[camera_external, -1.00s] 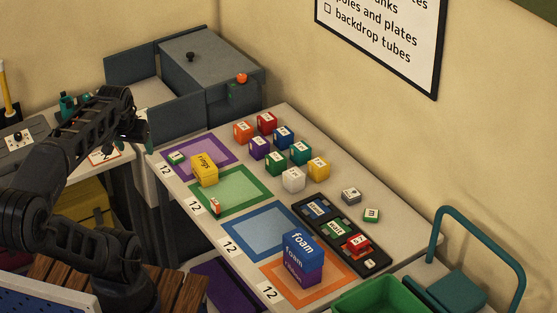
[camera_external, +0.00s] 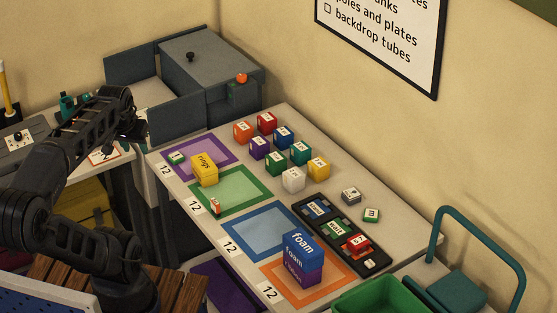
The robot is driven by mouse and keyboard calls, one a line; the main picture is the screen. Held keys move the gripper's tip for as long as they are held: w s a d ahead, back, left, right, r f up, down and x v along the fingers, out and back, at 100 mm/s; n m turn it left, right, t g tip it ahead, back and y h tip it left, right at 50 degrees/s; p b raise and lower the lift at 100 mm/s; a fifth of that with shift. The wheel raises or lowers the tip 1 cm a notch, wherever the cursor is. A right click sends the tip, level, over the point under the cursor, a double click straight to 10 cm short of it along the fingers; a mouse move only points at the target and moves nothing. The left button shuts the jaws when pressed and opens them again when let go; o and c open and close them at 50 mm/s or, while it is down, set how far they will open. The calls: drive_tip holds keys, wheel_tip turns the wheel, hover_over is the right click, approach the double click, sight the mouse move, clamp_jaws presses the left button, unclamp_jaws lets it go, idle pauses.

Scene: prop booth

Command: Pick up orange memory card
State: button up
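No thing in view is clearly marked as the orange memory card. A small upright orange-and-white piece (camera_external: 215,206) stands at the front edge of the green-framed square (camera_external: 262,187). An orange cube (camera_external: 243,132) with a white label stands at the back of the table among other cubes. A flat white card with a red-orange edge (camera_external: 104,157) lies on the left table, below my arm. My gripper (camera_external: 136,131) is dark and small in view, above the gap between the left table and the grey box. Its fingers cannot be made out, and I see nothing held.
Cubes of several colours stand at the back. A yellow block (camera_external: 204,170), a stacked blue foam block (camera_external: 303,248) and a black tray (camera_external: 375,266) stand on the table. A grey box (camera_external: 205,65) rises at the back left. The blue-framed square (camera_external: 262,230) is empty.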

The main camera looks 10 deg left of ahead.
drive_tip(key=shift+w, duration=0.1)
drive_tip(key=n+g, duration=0.5)
drive_tip(key=n, duration=0.4)
hover_over(215, 201)
drive_tip(key=f, duration=2.7)
drive_tip(key=shift+s+a, duration=0.2)
drive_tip(key=shift+a, duration=0.2)
drive_tip(key=shift+d+f, duration=0.2)
drive_tip(key=shift+f, duration=0.45)
wheel_tip(215, 201, down, 5)
drive_tip(key=shift+f, duration=0.1)
drive_tip(key=shift+w+d+f, duration=0.1)
drive_tip(key=shift+f, duration=1.25)
drive_tip(key=shift+d+f, duration=0.1)
drive_tip(key=shift+f, duration=1.25)
clamp_jaws()
